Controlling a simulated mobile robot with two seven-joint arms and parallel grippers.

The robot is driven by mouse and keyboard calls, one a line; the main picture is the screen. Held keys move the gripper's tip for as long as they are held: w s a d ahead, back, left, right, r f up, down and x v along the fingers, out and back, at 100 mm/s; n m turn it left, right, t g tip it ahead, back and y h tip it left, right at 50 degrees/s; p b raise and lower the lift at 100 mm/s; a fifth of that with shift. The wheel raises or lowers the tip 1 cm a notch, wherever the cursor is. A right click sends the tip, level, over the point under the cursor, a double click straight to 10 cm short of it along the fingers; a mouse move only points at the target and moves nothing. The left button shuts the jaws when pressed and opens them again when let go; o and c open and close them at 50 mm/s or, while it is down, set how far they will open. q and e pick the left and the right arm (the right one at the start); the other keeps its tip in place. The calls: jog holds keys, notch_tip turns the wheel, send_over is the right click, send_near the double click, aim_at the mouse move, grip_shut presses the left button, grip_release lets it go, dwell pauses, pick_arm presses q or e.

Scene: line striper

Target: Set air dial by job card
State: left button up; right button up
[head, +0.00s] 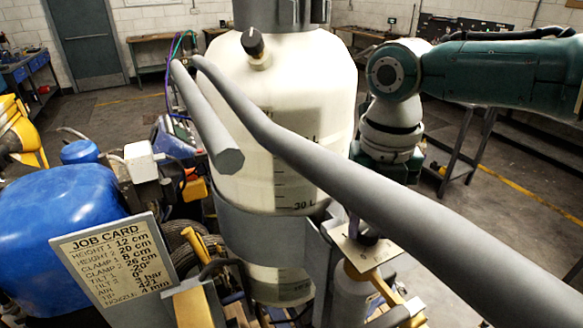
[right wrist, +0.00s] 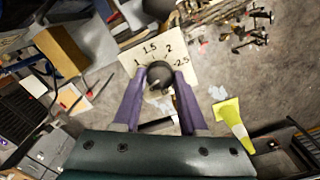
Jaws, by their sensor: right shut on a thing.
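The air dial is a pale plate (right wrist: 188,50) with marks 1, 1.5, 2 and 2.5 around a dark round knob (right wrist: 159,75). In the right wrist view my right gripper (right wrist: 160,80) has its two purple fingers closed on either side of the knob. I cannot tell where the knob's pointer stands. My left gripper is not in view.
A grey handlebar (head: 300,150) crosses in front of my right arm. A white paint tank (head: 290,110) stands in the middle, with a black knob (head: 252,42) on top. A blue tank (head: 65,215) is at left. Open floor lies at right.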

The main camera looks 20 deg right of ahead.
grip_shut()
